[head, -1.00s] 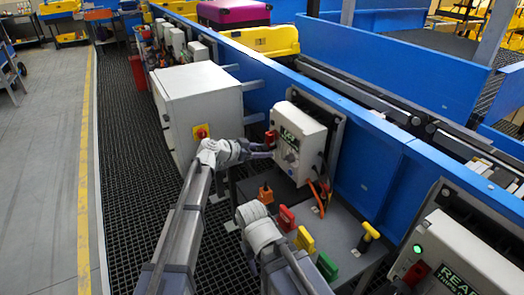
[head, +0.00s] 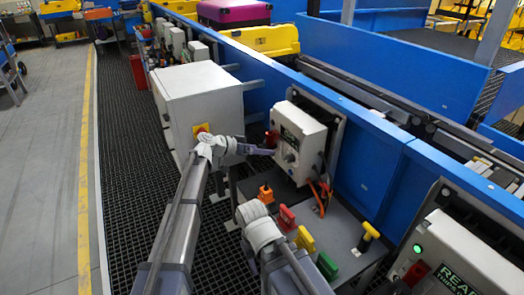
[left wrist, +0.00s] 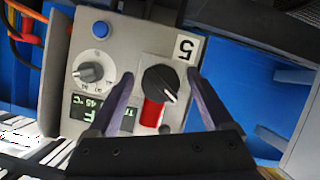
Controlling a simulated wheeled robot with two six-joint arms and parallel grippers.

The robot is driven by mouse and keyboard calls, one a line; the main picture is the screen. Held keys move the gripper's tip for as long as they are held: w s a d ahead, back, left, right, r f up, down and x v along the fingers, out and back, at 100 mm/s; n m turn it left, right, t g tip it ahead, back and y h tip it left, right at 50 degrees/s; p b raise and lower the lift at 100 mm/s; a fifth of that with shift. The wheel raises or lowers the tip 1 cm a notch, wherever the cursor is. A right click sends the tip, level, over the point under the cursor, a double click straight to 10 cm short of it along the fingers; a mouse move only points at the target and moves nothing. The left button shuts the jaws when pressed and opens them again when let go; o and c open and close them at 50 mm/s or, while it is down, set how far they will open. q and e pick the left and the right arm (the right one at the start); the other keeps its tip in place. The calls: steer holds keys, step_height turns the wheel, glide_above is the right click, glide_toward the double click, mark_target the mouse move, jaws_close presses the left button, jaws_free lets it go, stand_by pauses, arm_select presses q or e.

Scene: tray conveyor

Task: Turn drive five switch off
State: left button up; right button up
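The drive five box (head: 297,140) is pale grey with a dark display showing green text. In the left wrist view the box (left wrist: 60,60) appears upside down, with a label "5" (left wrist: 185,48). Its black rotary switch (left wrist: 158,84) has a white pointer line slanting to the lower right, and a red part (left wrist: 153,113) shows beside it. My left gripper (left wrist: 160,80) is open, its fingers on either side of the switch; I cannot tell whether they touch it. In the head view my left gripper (head: 268,150) is at the box's left side. My right gripper is not in view.
The box also carries a grey dial (left wrist: 90,72) and a blue button (left wrist: 100,29). A white cabinet (head: 195,100) with a red-yellow switch stands to the left. Below are red (head: 286,217), yellow (head: 304,238) and green (head: 327,266) blocks on a grey shelf.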

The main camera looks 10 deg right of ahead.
arm_select(q)
steer(key=p+v, duration=0.3)
steer(key=v, duration=0.4)
steer(key=shift+a+r, duration=0.2)
steer(key=shift+a, duration=0.15)
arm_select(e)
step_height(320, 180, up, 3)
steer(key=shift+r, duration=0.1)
arm_select(q)
steer(key=shift+s, duration=0.1)
